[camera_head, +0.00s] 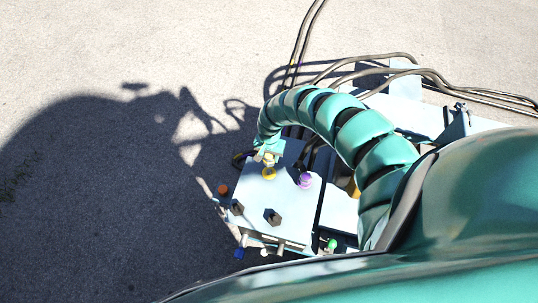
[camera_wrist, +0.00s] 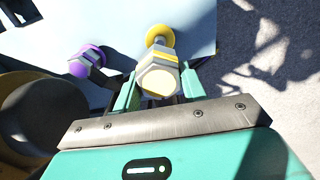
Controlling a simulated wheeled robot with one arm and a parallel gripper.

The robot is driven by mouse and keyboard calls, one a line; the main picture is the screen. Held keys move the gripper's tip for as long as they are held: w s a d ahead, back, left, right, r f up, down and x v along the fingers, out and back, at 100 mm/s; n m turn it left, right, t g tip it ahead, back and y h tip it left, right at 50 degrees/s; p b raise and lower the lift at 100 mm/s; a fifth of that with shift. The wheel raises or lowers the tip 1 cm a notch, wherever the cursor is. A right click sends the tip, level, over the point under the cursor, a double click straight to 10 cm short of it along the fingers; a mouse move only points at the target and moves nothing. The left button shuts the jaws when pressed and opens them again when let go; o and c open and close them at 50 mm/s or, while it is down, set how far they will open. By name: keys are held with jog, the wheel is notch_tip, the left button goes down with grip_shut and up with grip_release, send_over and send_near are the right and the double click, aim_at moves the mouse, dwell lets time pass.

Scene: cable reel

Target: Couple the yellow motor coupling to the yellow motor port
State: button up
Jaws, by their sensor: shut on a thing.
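The yellow motor coupling (camera_wrist: 158,76) is a pale hexagonal body with a yellow band. My gripper (camera_wrist: 158,90) is shut on it, with a teal finger on each side in the wrist view. The yellow motor port (camera_wrist: 160,36) is a yellow ring on the white panel, just beyond the coupling's far end. I cannot tell whether the two touch. In the head view the yellow port (camera_head: 268,174) shows just below the coupling (camera_head: 268,158), at the end of my teal segmented arm. My arm hides most of my gripper there.
A purple-banded fitting (camera_head: 305,180) stands on the white panel (camera_head: 255,195) right of the yellow port; it also shows in the wrist view (camera_wrist: 88,60). Orange, blue, white and green knobs line the edges. Dark cables (camera_head: 400,60) run behind.

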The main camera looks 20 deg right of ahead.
jog(key=shift+f+b, duration=3.3)
jog(key=shift+f, duration=0.3)
jog(key=shift+f+b, duration=0.35)
jog(key=shift+f, duration=0.4)
jog(key=shift+f, duration=0.45)
jog(key=o, duration=1.2)
jog(key=shift+r, duration=0.15)
notch_tip(320, 180, up, 16)
jog(key=p, duration=0.3)
jog(key=shift+w+r, duration=0.1)
jog(key=shift+w, duration=0.05)
jog(key=shift+r, duration=0.45)
